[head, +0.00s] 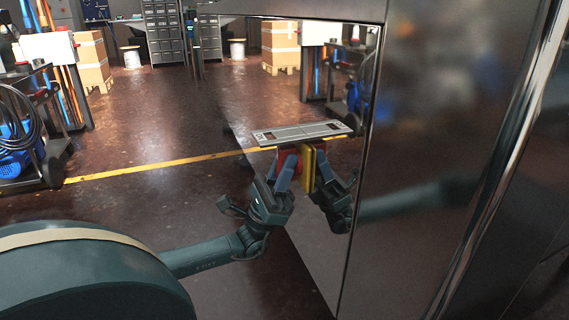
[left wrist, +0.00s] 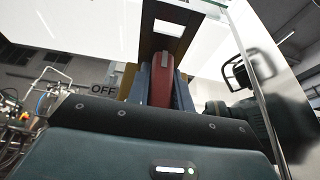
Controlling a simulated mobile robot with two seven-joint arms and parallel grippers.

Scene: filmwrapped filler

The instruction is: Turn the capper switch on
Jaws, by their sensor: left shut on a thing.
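The capper switch has a red handle (head: 281,158) in front of a yellow plate (head: 309,168), on the shiny side of a large metal cabinet (head: 345,185). A flat grey plate (head: 290,133) juts out just above it. My left gripper (head: 285,170) reaches up from below and is shut on the red handle. In the left wrist view the red handle (left wrist: 161,82) stands upright between blue-grey fingers (left wrist: 146,84). My right gripper is not in view.
The cabinet wall mirrors my arm and the room. The floor (head: 150,125) to the left is open, with a yellow line. A cart with a blue machine (head: 18,145) stands at far left. Boxes (head: 92,60) and drawer cabinets (head: 163,35) stand at the back.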

